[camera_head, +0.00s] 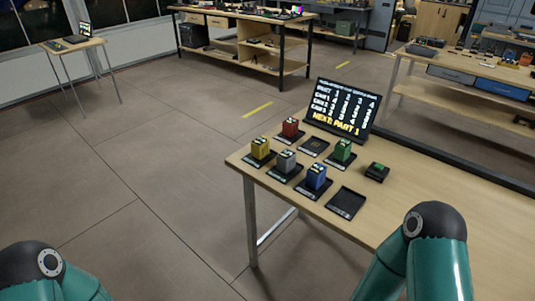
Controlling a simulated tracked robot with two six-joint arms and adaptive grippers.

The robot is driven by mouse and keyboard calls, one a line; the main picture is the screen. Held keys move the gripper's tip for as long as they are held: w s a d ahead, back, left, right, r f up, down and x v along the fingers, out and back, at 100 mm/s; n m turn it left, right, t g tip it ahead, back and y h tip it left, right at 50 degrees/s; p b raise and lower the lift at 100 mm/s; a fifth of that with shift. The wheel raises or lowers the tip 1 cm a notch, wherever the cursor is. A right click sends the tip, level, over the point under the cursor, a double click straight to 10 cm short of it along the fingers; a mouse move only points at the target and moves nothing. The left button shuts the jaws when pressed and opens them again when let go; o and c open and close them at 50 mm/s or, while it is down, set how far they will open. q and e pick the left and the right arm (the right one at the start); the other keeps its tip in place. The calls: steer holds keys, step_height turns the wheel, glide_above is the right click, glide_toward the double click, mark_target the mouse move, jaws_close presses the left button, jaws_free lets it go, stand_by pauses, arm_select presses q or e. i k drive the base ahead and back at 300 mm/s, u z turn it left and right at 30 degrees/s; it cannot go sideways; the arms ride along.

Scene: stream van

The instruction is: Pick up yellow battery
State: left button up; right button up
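The yellow battery (261,148) is a small upright block on a dark tray (250,162) near the left corner of the wooden table (400,194). The red battery (290,128) is behind it, the grey battery (286,161) to its right and front. The blue battery (317,177) and the green battery (343,150) stand farther right. My two teal arms show at the bottom left and bottom right, both well apart from the yellow battery. Neither gripper is in the picture.
A black display (341,106) reading "NEXT: PART 1" stands at the table's back. An empty dark tray (346,203) and an empty back tray (312,147) lie among the batteries. A black box with a green button (377,171) is right of them. Floor left of the table is clear.

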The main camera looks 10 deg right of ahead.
mark_target(260, 146)
steer(key=u, duration=0.05)
steer(key=k, duration=0.35)
steer(key=z, duration=0.3)
steer(key=i, duration=1.4)
steer(key=u, duration=0.8)
steer(key=k, duration=0.7)
steer(key=u, duration=0.2)
steer(key=i, duration=0.75)
steer(key=z, duration=0.1)
